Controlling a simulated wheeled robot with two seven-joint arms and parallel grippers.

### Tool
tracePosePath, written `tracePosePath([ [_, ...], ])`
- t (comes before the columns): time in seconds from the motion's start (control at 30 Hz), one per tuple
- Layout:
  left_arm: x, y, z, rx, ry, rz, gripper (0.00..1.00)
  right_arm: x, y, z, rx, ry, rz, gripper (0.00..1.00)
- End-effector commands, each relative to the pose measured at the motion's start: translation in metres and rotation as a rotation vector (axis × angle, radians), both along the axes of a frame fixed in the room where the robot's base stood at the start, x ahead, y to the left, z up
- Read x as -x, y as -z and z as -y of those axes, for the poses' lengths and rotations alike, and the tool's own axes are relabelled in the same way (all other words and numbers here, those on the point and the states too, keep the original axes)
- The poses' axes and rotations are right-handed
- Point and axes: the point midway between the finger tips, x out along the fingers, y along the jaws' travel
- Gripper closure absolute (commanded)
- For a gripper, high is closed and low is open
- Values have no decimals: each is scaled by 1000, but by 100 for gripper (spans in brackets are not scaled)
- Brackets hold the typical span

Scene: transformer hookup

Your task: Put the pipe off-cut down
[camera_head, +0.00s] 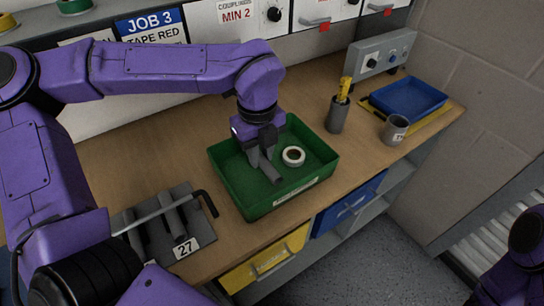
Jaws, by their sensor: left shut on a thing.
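My left gripper (261,153) reaches down into the green tray (234,197) on the wooden bench. It is shut on a grey pipe off-cut (269,171), which slants down toward the tray floor. I cannot tell whether the lower end touches the floor. A pale tape roll (293,156) lies in the tray just right of the off-cut. My right arm shows only in part at the lower right edge, and its gripper is out of view.
A dark plate (203,221) labelled 27 with grey pipes and a bent black-handled rod lies left of the tray. A dark holder with a yellow tool (337,113), a grey cup (394,129) and a blue tray (407,98) stand right. Bench (303,102) behind the tray is clear.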

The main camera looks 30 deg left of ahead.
Motion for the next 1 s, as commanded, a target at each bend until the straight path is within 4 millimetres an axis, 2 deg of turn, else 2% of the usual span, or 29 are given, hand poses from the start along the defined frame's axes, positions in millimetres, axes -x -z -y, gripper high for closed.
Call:
tracePosePath([
  [0.1, -20, 12, -2, -2, 0, -5, 100, 0, -7, 0, 0, 0, 0, 57],
  [0.4, -54, 54, -4, -1, 1, -1, 100, 0, -14, 0, 0, 0, 0, 57],
  [0.57, -62, 64, -5, -1, 1, 0, 100, 0, -16, 0, 0, 0, 0, 57],
  [0.77, -64, 95, -5, -1, 3, -2, 100, 0, -19, 0, 0, 0, 0, 57],
  [1.0, -64, 97, -5, 0, 2, 1, 100, 0, -17, 0, 0, 0, 0, 57],
])
